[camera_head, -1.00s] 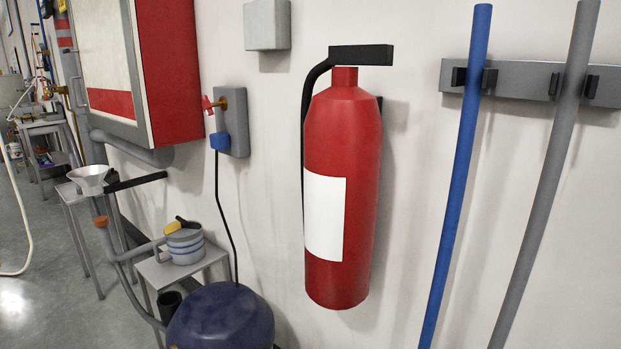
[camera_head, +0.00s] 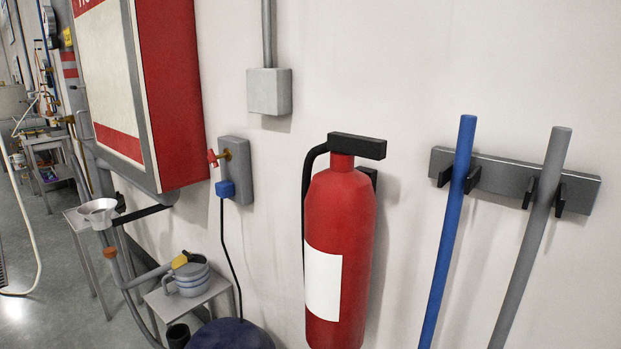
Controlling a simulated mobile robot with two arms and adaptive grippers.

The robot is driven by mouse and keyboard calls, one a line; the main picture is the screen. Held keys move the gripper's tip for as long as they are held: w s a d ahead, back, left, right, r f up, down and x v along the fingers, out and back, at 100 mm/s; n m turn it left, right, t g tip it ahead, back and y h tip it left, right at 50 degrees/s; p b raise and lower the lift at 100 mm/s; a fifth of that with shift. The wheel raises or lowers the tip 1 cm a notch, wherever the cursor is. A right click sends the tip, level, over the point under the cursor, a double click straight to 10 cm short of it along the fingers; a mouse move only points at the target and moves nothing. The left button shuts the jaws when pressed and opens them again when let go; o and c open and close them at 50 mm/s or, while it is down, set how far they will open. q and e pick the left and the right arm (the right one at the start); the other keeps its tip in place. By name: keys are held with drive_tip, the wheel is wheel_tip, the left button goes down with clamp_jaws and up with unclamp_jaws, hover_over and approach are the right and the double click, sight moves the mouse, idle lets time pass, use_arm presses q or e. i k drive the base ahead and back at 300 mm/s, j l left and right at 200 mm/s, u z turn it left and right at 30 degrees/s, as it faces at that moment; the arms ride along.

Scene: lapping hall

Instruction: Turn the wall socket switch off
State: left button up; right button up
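A grey plate (camera_head: 238,178) on the wall, left of the fire extinguisher, looks like the wall socket. A small red handle (camera_head: 213,158) on a brass stem sticks out from its upper part and seems to be the switch. A blue plug (camera_head: 225,189) sits at its lower part, with a black cord (camera_head: 226,245) hanging down from it. Whether the switch is on or off cannot be told. Neither of my grippers shows in the head view.
A red fire extinguisher (camera_head: 340,250) hangs right of the socket. A red-sided cabinet (camera_head: 170,95) juts out to the left. Below are a dark blue rounded object (camera_head: 230,336) and a small table (camera_head: 172,302) with a grey pot (camera_head: 190,279). A rack (camera_head: 500,177) holds two poles.

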sight(212, 159)
drive_tip(key=i+u, duration=0.15)
drive_tip(key=u, duration=0.2)
drive_tip(key=i+l+u, duration=0.3)
drive_tip(key=j, duration=0.2)
drive_tip(key=u, duration=0.05)
